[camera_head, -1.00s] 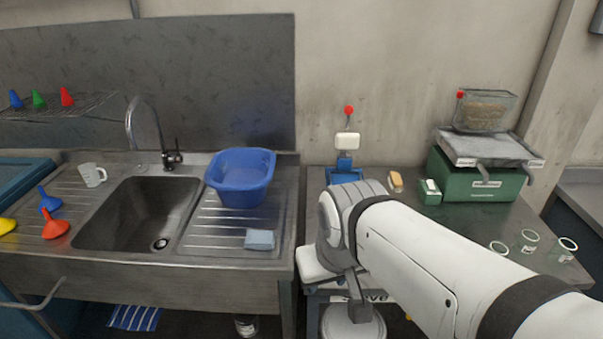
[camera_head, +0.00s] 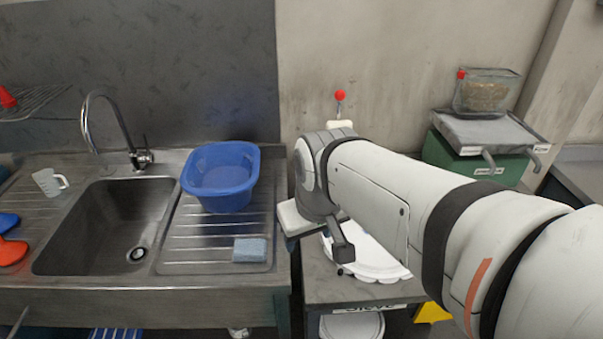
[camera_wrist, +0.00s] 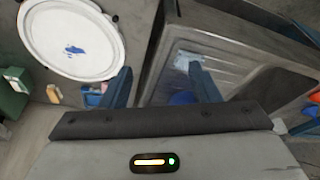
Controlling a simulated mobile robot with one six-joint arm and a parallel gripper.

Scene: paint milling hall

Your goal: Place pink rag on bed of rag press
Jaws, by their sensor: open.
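The rag press shows only as a red knob (camera_head: 340,95) and a bit of white below it in the head view; my arm hides its bed. In the wrist view a small blue object with a pinkish patch (camera_wrist: 95,92) lies beside the left finger; I cannot tell for sure whether it is the press, or the patch a rag. No pink rag can be made out in the head view. My gripper (camera_wrist: 162,82) has its two blue fingers wide apart, with nothing between them, above the gap between bench and sink.
A light-blue folded cloth (camera_head: 250,250) lies on the drainboard by a blue basin (camera_head: 221,177). A white round tray with a blue smear (camera_wrist: 70,38) lies on the bench. A green box machine (camera_head: 478,158) stands at the back right. The sink (camera_head: 110,225) is at the left.

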